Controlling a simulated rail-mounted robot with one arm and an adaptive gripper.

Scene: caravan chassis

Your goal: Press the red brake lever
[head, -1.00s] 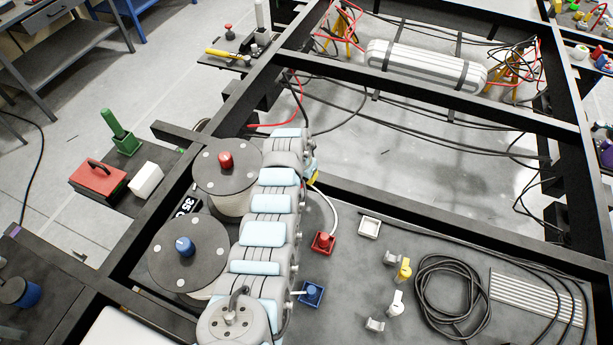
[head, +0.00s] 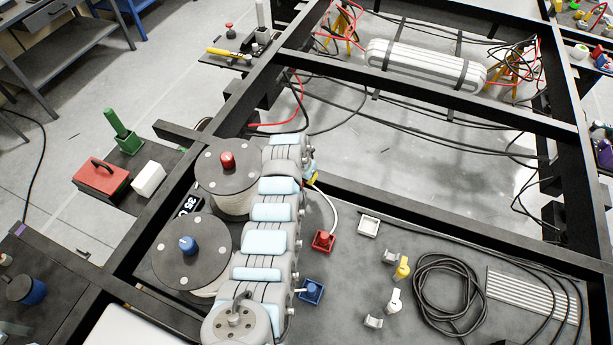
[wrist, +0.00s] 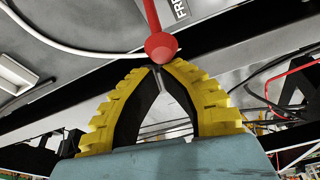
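The red brake lever shows in the wrist view as a red rod with a round knob (wrist: 160,46) at its lower end, at the top middle. My gripper (wrist: 157,66) has ridged yellow fingers whose tips meet right at the knob's underside. The fingers are shut with nothing visible between them; I cannot tell whether the tips touch the knob. In the head view my arm hides the lever, and only a bit of yellow from my gripper shows at the arm's far right side.
A white cable (wrist: 45,38) curves past on the left. In the head view, a red socket block (head: 323,241) and a blue one (head: 311,291) sit right of my arm. Black frame beams (head: 440,95) surround the area.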

